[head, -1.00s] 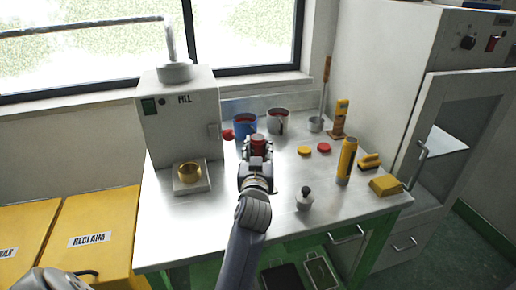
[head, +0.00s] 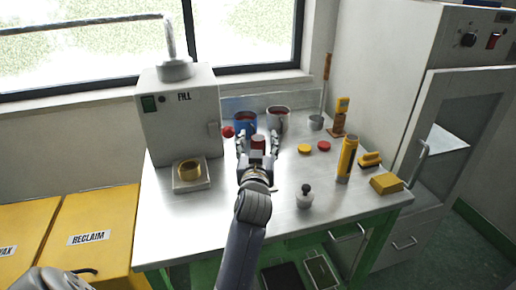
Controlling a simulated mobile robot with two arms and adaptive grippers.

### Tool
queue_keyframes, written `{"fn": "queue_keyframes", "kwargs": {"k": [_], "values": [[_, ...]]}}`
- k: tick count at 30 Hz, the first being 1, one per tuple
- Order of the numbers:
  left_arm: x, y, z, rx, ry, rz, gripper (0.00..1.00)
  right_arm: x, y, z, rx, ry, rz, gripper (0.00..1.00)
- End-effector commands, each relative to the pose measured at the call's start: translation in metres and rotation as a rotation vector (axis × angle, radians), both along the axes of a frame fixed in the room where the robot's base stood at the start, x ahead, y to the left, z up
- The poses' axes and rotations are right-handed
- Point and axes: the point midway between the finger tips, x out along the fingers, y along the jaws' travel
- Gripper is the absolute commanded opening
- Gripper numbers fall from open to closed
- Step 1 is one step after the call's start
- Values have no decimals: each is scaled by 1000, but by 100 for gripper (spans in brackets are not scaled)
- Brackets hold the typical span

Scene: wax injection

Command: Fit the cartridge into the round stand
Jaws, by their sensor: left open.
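My left gripper (head: 259,138) is over the middle of the metal table, its fingers spread on either side of a small red-topped cylinder (head: 258,143), which looks like the cartridge. The gripper hides the cylinder's lower part, so I cannot tell what it rests on. A brass-coloured ring (head: 190,170), perhaps the round stand, sits empty-looking on a pale square base to the left, in front of the grey FILL machine (head: 180,120). My right gripper is not in view.
A blue mug (head: 244,122) and a grey mug (head: 278,119) stand just behind the gripper. A dark-knobbed weight-like piece (head: 305,198) stands at front right. A yellow cylinder (head: 347,158) and a yellow block (head: 386,183) are farther right. The table's front left is clear.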

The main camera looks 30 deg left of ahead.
Motion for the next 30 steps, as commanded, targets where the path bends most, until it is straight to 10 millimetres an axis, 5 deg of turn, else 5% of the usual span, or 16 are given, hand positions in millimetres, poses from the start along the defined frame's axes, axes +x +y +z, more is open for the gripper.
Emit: {"fn": "queue_keyframes", "kwargs": {"k": [6, 12, 30], "values": [[0, 0, 48, 1, -9, 0, 58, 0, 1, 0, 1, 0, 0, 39], [0, 0, 74, 1, -5, -1, 58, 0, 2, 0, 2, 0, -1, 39], [0, 0, 80, 1, -3, -1, 58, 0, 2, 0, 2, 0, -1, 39]]}}
